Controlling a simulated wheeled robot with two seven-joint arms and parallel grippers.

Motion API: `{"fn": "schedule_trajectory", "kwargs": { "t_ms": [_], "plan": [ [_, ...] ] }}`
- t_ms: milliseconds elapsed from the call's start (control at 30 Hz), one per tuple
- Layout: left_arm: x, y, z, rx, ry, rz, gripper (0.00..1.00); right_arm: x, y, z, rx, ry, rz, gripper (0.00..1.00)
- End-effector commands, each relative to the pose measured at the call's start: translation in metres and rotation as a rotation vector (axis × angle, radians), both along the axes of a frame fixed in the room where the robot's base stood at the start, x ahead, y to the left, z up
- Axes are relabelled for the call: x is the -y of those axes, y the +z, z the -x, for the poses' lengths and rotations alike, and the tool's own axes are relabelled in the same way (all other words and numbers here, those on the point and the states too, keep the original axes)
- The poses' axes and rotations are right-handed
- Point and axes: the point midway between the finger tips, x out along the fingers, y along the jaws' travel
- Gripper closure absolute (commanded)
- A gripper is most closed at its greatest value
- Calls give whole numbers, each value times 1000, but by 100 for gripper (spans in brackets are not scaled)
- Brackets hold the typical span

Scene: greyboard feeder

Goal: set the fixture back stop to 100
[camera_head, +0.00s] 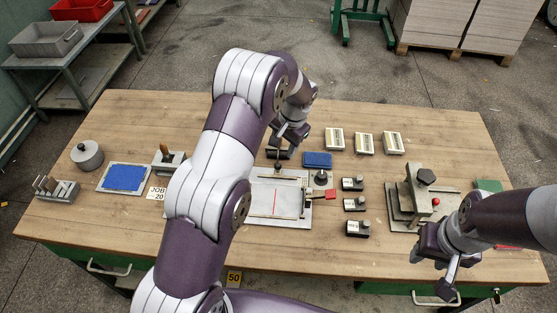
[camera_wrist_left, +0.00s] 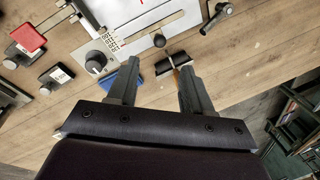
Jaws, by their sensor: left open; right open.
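The fixture (camera_head: 259,203) is a pale plate at the middle of the table, holding a white sheet with a red line. A bar (camera_wrist_left: 148,41) with a small black knob crosses its back edge and looks like the back stop. A scale strip (camera_wrist_left: 111,40) lies beside it, too small to read. A dark knob (camera_wrist_left: 96,62) stands at the plate's corner. My left gripper (camera_head: 284,146) is open behind the fixture, above the table. In the left wrist view its fingers (camera_wrist_left: 158,72) straddle no held thing; a black block (camera_wrist_left: 174,62) lies near one fingertip. My right gripper (camera_head: 446,274) is open at the front right, empty.
Small black labelled blocks (camera_head: 355,204) stand right of the fixture. A clamp press (camera_head: 422,195) stands farther right, near my right arm. My left arm hides the fixture's left part. The back table edge is clear.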

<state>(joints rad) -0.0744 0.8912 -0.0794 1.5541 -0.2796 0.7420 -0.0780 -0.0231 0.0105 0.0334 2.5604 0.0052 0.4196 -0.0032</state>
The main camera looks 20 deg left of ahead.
Motion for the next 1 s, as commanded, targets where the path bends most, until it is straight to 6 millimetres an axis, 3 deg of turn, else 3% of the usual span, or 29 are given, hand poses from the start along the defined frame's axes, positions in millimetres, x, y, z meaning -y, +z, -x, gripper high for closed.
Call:
{"fn": "schedule_trajectory", "kwargs": {
  "t_ms": [200, 400, 800, 833, 967, 1000],
  "plan": [
    [-11, -55, -2, -6, 2, 2, 50, 0, 17, 0, 0, 0, 0, 57],
    [-17, -91, -6, -1, 3, 3, 50, 0, 24, 0, 1, 0, 0, 57],
    [-19, -104, -7, 1, 3, 2, 50, 0, 24, 0, 0, 0, 0, 57],
    [-19, -104, -7, 1, 3, 2, 56, 0, 24, 0, 0, 0, 0, 57],
    [-19, -104, -7, 1, 3, 2, 99, 0, 24, 0, 0, 0, 0, 57],
    [-19, -104, -7, 1, 3, 2, 100, 0, 24, 0, 0, 0, 0, 57]
  ]
}}
